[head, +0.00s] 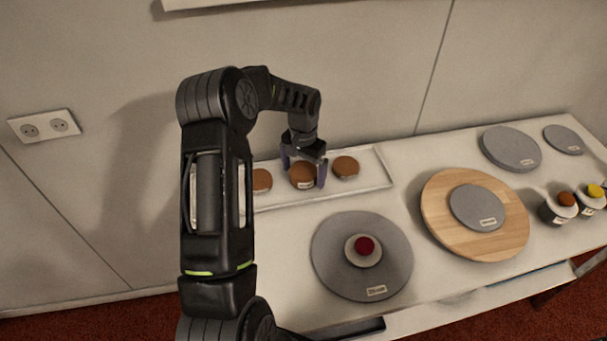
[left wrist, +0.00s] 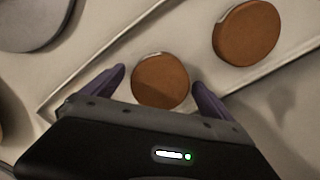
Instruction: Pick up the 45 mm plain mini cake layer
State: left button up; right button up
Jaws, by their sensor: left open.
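Three brown round cake layers lie in a row on a white tray (head: 377,182) near the wall. The middle cake layer (head: 303,174) is below my left gripper (head: 304,174), whose open fingers stand on either side of it. In the left wrist view this layer (left wrist: 160,80) sits between the purple fingertips of the gripper (left wrist: 158,80), with narrow gaps at both sides. The right layer (head: 345,167) and the left layer (head: 262,181) lie beside it. The layers' labels are too small to read. My right gripper is not in view.
A grey turntable (head: 334,275) carrying a small stand with a red piece is in front of the tray. A wooden board (head: 436,205) with a grey disc stands to its right. Further right are grey discs (head: 510,148) and small cups (head: 558,210). The wall is close behind the tray.

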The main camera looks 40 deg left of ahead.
aim_at(304, 170)
pick_arm(q)
jog(key=c, duration=1.5)
jog(key=shift+r, duration=0.15)
jog(key=shift+r, duration=0.3)
notch_tip(304, 170, up, 9)
jog(key=shift+r+b, duration=0.1)
jog(key=shift+b, duration=1)
